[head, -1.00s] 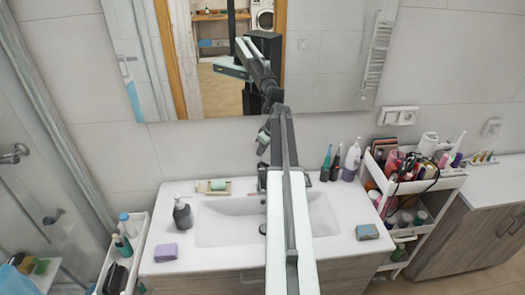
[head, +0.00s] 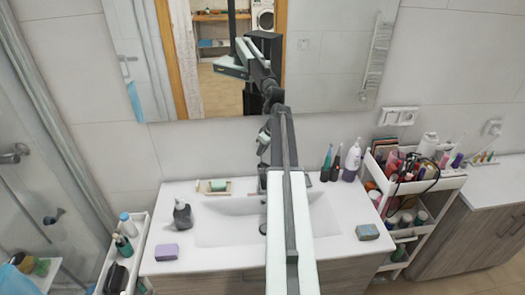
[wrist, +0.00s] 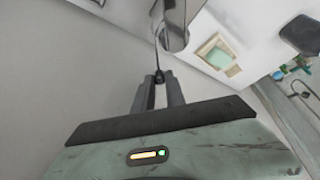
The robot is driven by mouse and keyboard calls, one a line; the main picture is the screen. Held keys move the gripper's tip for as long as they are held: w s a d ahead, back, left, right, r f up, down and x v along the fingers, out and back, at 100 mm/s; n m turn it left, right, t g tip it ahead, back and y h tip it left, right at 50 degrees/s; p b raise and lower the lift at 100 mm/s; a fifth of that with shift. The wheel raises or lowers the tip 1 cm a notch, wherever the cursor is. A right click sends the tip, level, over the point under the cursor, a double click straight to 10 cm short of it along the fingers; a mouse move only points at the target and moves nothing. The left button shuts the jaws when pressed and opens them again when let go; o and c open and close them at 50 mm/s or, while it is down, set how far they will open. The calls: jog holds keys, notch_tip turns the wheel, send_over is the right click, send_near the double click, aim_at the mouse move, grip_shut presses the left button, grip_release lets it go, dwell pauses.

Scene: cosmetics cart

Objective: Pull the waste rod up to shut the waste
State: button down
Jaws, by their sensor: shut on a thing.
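The waste rod (wrist: 156,58) is a thin dark rod behind the chrome tap (wrist: 174,22) in the wrist view. Its small dark knob (wrist: 158,76) sits between the fingertips of my gripper (wrist: 158,82), which is shut on it. In the head view my gripper (head: 263,143) is above the back edge of the washbasin (head: 225,232), close to the wall. My arm hides most of the tap and the rod there. The dark drain (head: 263,229) shows partly beside my arm.
A soap dish (head: 213,187) and a dark soap dispenser (head: 182,214) stand left of my arm. A purple sponge (head: 166,252) lies at the front left. Several bottles (head: 337,165) stand at the back right, beside a full white cart (head: 427,190). The mirror (head: 330,60) is close behind.

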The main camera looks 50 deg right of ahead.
jog(key=shift+d, duration=0.1)
notch_tip(320, 180, up, 2)
jog(key=shift+r+p, duration=0.2)
jog(key=shift+p, duration=1)
jog(key=shift+f, duration=0.2)
jog(key=c, duration=1.3)
grip_release()
jog(key=shift+c, duration=0.2)
jog(key=p+v, duration=0.6)
jog(key=v, duration=0.2)
jog(key=shift+p, duration=0.4)
jog(key=shift+f, duration=0.1)
